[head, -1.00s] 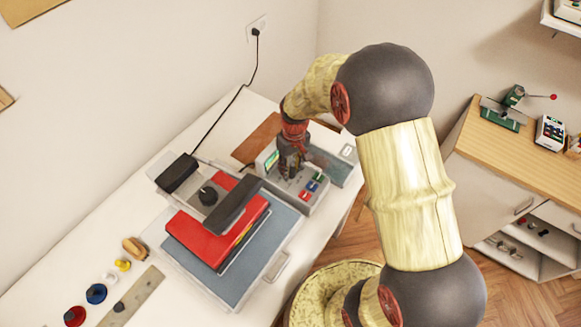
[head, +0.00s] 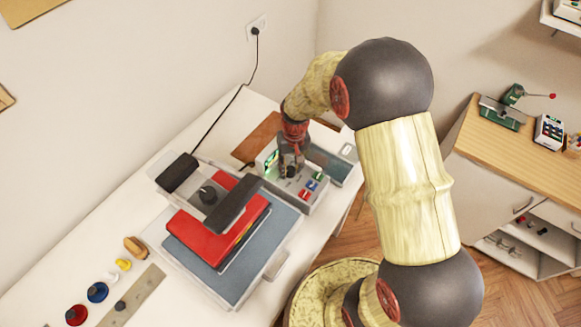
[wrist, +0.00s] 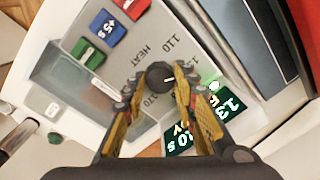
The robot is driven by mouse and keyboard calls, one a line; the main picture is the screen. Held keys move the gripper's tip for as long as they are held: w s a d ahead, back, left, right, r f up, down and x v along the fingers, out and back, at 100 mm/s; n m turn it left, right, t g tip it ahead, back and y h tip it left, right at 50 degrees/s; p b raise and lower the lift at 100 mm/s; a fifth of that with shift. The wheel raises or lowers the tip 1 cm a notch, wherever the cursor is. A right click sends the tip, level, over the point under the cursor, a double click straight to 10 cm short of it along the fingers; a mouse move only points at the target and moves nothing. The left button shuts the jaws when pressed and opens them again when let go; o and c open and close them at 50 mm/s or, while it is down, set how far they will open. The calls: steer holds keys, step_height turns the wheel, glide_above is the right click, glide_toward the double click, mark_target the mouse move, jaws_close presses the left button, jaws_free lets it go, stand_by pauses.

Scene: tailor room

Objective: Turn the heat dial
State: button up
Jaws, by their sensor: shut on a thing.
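The heat dial (wrist: 160,76) is a small dark round knob with a white mark line, on a grey control panel (wrist: 205,28) printed with HEAT and numbers such as 110 and 170. In the wrist view my gripper (wrist: 160,84) has its two fingers on opposite sides of the dial, closed on it. In the head view my gripper (head: 291,170) points down onto the control box, and hides most of the dial. A lit green display (wrist: 205,122) lies beside the fingers, partly covered by one of them. It seems to read 13-something and 10 s.
Blue (wrist: 107,28), red (wrist: 133,6) and green (wrist: 89,54) buttons sit close to the dial. The red heat press (head: 208,240) stands left of the box. Coloured knobs (head: 97,292) lie at the table's near left. A power cord (head: 215,122) runs to the wall.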

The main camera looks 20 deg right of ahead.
mark_target(293, 169)
steer(key=o, duration=1.2)
steer(key=shift+c, duration=0.2)
step_height(293, 169, up, 12)
steer(key=shift+d, duration=0.35)
